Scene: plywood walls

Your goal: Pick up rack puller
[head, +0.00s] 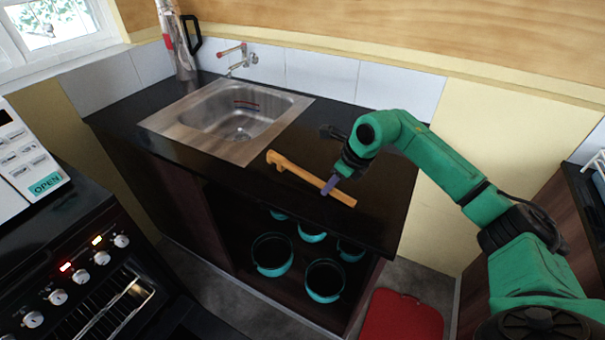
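The rack puller (291,168) is a long, flat wooden stick with a notched, hooked end at its left. It lies at a slant on the black counter, to the right of the sink and close to the front edge. My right gripper (330,186) is over the right half of the stick, pointing down, with a purple fingertip at the stick. The fingers overlap in this view, so their gap and any contact with the stick are hidden. My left gripper is not in view.
A steel sink (160,124) is set into the black counter (385,205). A tall flask (181,50) stands at the back left. Several teal pots (325,296) sit on the open shelf below. An oven (75,275) is at left; a red board (402,318) is on the floor.

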